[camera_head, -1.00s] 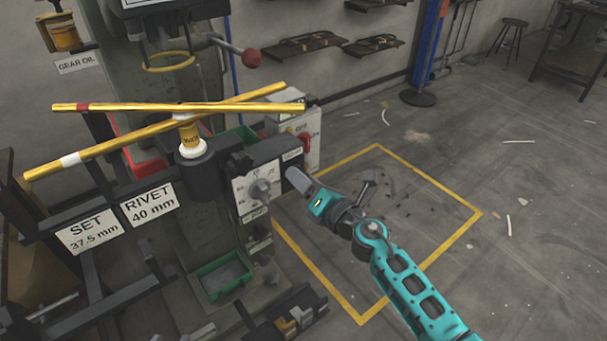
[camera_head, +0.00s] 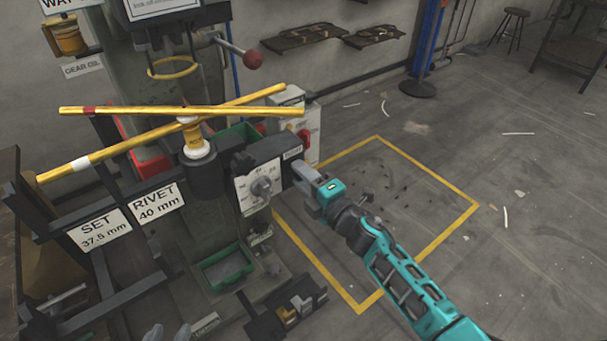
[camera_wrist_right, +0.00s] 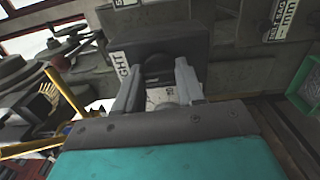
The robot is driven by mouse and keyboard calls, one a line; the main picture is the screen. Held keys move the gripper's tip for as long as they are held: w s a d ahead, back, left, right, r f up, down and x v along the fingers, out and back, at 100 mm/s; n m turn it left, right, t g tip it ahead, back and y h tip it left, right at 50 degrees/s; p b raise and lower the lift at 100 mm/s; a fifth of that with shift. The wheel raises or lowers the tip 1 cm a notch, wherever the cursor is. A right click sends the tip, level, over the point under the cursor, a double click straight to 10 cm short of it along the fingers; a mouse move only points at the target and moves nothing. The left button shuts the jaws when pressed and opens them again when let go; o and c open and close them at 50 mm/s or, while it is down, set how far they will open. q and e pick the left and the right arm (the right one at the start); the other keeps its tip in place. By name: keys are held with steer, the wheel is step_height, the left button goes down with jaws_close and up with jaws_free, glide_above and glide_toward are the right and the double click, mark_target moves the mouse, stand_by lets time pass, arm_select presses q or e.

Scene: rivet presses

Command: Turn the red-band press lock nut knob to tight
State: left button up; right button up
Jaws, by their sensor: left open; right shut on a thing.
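The press carries a long yellow bar with a red band (camera_head: 89,111), above a yellow bar with a white band (camera_head: 81,164). A black housing (camera_head: 268,148) sticks out to the right, with a small label (camera_head: 292,153) at its end. My left gripper (camera_head: 168,334) shows only grey fingertips, apart and empty, at the bottom edge.
A lever with a red ball (camera_head: 252,60) is above. A green tray (camera_head: 225,268) and a black bin (camera_head: 288,309) sit below.

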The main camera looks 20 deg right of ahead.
arm_select(q)
steer(key=shift+s+a, duration=0.1)
steer(key=shift+a, duration=0.05)
arm_select(e)
steer(key=shift+m, duration=0.3)
steer(key=o, duration=1)
steer(key=shift+o, duration=0.2)
arm_select(q)
steer(key=shift+r, duration=0.1)
steer(key=shift+a+p, duration=0.1)
steer(key=shift+p, duration=0.35)
arm_select(e)
steer(key=v, duration=1.3)
arm_select(q)
steer(key=shift+r, duration=0.1)
